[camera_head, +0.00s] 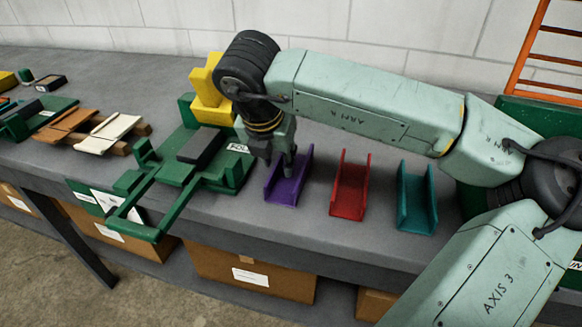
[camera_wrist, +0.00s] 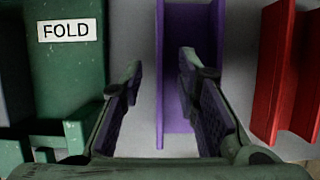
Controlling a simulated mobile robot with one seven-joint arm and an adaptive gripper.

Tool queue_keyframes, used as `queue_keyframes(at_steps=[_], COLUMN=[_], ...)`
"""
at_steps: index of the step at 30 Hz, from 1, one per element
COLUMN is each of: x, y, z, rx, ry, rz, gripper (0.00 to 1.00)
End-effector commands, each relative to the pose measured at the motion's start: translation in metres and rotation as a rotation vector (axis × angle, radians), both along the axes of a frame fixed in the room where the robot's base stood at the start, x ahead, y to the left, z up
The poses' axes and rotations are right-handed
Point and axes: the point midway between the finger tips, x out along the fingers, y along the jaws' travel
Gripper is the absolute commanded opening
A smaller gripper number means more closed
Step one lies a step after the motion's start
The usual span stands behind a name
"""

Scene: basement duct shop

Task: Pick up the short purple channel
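The short purple channel (camera_head: 285,191) stands open side up on the grey bench, left of a red channel (camera_head: 350,186) and a teal channel (camera_head: 416,198). My gripper (camera_head: 279,166) points down at it from above. In the wrist view the two fingers of my gripper (camera_wrist: 162,72) are apart. The left wall of the purple channel (camera_wrist: 180,35) shows in the gap between them, and the right finger covers part of the channel's floor and right wall. Whether a finger touches the channel cannot be told. The red channel (camera_wrist: 285,75) is at the right.
A green folding fixture (camera_head: 165,185) labelled FOLD stands close on the left, with a yellow block (camera_head: 207,95) behind it. Wooden pieces (camera_head: 68,127) lie farther left. Cardboard boxes (camera_head: 245,272) sit below the bench. Bare bench lies between the channels.

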Motion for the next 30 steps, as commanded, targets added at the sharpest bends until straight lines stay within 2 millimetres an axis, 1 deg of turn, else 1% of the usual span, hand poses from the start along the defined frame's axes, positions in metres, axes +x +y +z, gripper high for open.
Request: queue_keyframes(at_steps=[5,18,30], x=[0.0001,0.0,0.0001], y=[0.0001,0.0001,0.0001], z=[-0.0005,-0.0001,0.0001], rx=[0.0,0.0,0.001], ry=[0.0,0.0,0.0], rz=[0.0,0.0,0.0], gripper=[0.29,0.0,0.0])
